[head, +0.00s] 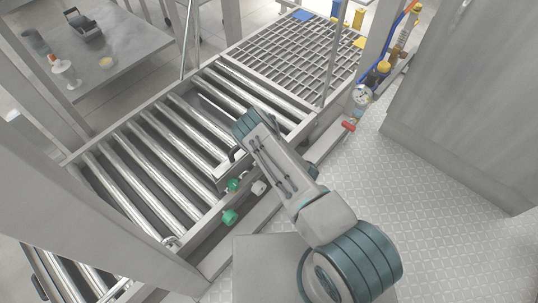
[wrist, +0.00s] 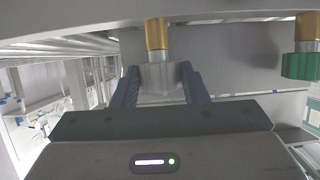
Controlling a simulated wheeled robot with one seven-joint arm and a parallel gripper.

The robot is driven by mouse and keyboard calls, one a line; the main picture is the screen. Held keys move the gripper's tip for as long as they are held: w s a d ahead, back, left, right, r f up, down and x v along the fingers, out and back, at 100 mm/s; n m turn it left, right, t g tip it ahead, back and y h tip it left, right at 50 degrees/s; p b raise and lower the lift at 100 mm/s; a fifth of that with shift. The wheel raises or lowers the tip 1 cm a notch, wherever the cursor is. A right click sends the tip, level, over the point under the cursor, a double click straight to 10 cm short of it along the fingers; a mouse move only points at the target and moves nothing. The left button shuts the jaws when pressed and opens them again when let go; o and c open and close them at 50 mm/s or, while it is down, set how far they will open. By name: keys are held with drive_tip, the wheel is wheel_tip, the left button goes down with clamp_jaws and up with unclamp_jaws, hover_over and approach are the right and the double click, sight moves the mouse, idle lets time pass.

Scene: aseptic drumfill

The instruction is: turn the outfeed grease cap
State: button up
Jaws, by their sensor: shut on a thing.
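A pale grey cap (wrist: 160,76) on a brass stem sits between the two dark blue fingers of my gripper (wrist: 159,72) in the wrist view. The fingers touch it on both sides, and my gripper is shut on it. I cannot tell from a label whether it is the outfeed grease cap. A green cap (wrist: 301,64) on its own brass stem is at the right of the wrist view, apart from my gripper. In the head view, green caps (head: 229,217) and a pale cap (head: 258,187) show beside the conveyor, and my arm hides the gripper's fingertips.
The roller conveyor (head: 140,165) runs along the left of my arm, with a grating (head: 310,50) beyond it. A gauge (head: 361,95) and a red valve handle (head: 348,125) stand at the right. Patterned floor (head: 430,220) is clear there. A table (head: 120,45) stands at the back left.

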drive_tip(key=shift+w+a+r+n+g+y, duration=0.1)
drive_tip(key=shift+w+r+n+g+y, duration=0.15)
drive_tip(key=shift+n+g+y, duration=0.3)
drive_tip(key=shift+w+a+r+n+g+y, duration=0.1)
drive_tip(key=shift+w+r+n+g+y, duration=0.1)
drive_tip(key=shift+n+g+y, duration=0.35)
drive_tip(key=o, duration=1)
drive_tip(key=shift+s+a, duration=0.1)
drive_tip(key=shift+c, duration=0.2)
drive_tip(key=shift+d, duration=0.25)
drive_tip(key=p+v, duration=0.3)
drive_tip(key=v, duration=1)
drive_tip(key=shift+s+r+p, duration=0.25)
drive_tip(key=shift+s+p, duration=0.15)
